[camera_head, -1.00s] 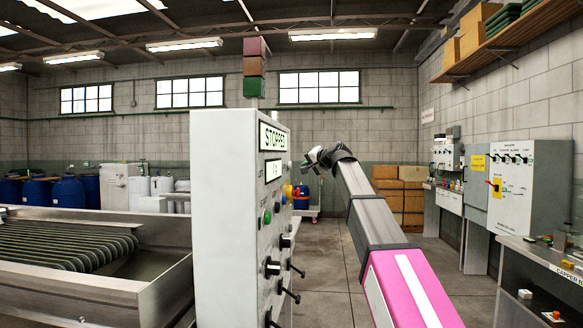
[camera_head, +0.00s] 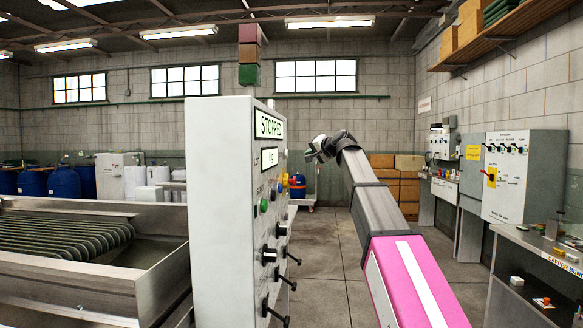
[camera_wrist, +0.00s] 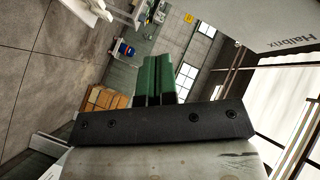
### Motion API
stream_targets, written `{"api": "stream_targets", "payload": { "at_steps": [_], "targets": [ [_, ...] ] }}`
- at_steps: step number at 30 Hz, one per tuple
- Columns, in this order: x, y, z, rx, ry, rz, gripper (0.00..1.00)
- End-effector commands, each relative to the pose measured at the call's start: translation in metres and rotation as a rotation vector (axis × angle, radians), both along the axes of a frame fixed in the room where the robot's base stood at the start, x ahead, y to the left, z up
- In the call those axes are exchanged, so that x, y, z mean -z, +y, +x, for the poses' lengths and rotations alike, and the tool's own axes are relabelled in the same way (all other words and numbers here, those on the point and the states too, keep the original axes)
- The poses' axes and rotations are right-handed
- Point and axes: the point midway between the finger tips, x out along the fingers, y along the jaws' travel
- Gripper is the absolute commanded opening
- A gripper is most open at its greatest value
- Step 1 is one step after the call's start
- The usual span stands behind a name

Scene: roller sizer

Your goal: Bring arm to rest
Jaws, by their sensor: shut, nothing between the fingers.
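My arm reaches forward from the lower right in the head view, with a pink link and a grey link. My gripper (camera_head: 314,152) is at its far end, just right of the control panel (camera_head: 225,215) and apart from it as far as I can tell. The wrist view shows the gripper's green fingers (camera_wrist: 160,80) close together, with nothing between them.
The roller sizer (camera_head: 70,235) stands at left with its steel edge. Blue drums (camera_head: 63,183) are behind it. A grey cabinet (camera_head: 522,180) and a bench (camera_head: 535,262) line the right side. Cardboard boxes (camera_head: 395,175) stand at the back. The floor (camera_head: 335,260) between is clear.

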Motion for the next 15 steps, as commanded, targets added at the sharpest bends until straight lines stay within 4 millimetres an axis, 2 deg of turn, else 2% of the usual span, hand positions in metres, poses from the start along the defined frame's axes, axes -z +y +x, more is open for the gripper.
{"api": "stream_targets", "payload": {
  "at_steps": [4,7,11,15],
  "targets": [
    [0.007,-0.001,0.0,0.001,0.005,-0.007,0.0],
    [0.034,-0.006,0.0,0.008,0.025,-0.037,0.0],
    [0.098,-0.018,-0.002,0.02,0.074,-0.111,0.0],
    [0.178,-0.035,-0.009,0.028,0.14,-0.211,0.0]
  ]
}}
